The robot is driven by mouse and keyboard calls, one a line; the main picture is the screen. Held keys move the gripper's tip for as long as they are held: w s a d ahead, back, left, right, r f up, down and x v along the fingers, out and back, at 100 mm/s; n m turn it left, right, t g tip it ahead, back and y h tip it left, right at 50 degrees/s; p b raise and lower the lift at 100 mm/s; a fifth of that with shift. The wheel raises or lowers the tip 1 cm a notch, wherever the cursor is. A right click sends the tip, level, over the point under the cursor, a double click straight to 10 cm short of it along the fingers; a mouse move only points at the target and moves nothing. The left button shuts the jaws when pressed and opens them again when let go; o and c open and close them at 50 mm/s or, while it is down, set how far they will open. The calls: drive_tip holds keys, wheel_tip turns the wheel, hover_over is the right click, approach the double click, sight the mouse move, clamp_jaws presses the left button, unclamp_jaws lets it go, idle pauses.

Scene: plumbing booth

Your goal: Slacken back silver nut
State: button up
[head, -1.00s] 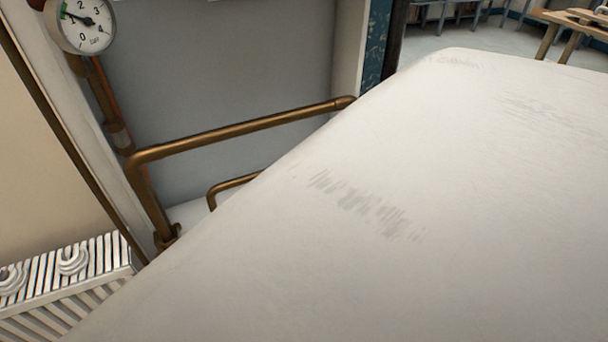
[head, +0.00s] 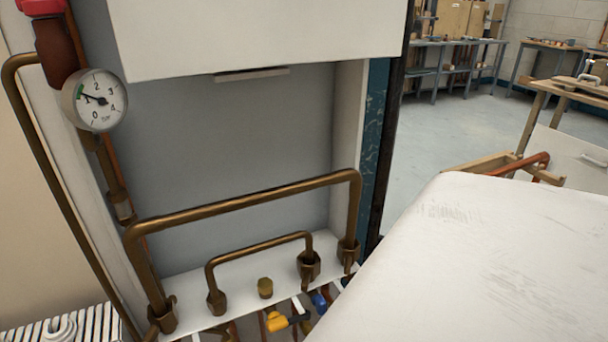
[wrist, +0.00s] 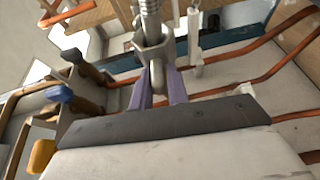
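In the wrist view, a silver nut (wrist: 152,48) sits at the end of a ribbed silver hose (wrist: 150,12). My gripper (wrist: 160,75) shows as two purple fingers rising from a dark bar, with a gap between them. Their tips reach the lower side of the nut, and a rounded grey piece lies between them. I cannot tell whether they press on the nut. A second pale fitting (wrist: 194,45) stands just right of the nut. In the head view neither the gripper nor the silver nut shows; my white arm covers the lower right.
Copper pipes (wrist: 240,82) run behind and right of the gripper. A blue-handled valve (wrist: 60,95) and a yellow handle (wrist: 42,155) are at left. The head view shows a pressure gauge (head: 95,100), brass pipes (head: 240,200) on a white shelf, and open floor (head: 450,140) beyond.

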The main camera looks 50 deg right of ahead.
clamp_jaws()
drive_tip(key=f+h+b, duration=0.1)
drive_tip(key=b, duration=0.2)
drive_tip(key=shift+f+n, duration=0.3)
drive_tip(key=n+h+b, duration=0.1)
drive_tip(key=h+b, duration=0.1)
drive_tip(key=b, duration=0.1)
drive_tip(key=f+h+b, duration=0.1)
drive_tip(key=b, duration=0.2)
drive_tip(key=shift+d+n+h, duration=0.2)
drive_tip(key=shift+n+h, duration=0.2)
drive_tip(key=shift+s, duration=0.1)
drive_tip(key=shift+o, duration=2.4)
unclamp_jaws()
drive_tip(key=shift+a, duration=0.1)
drive_tip(key=v, duration=1.3)
drive_tip(key=shift+a, duration=0.3)
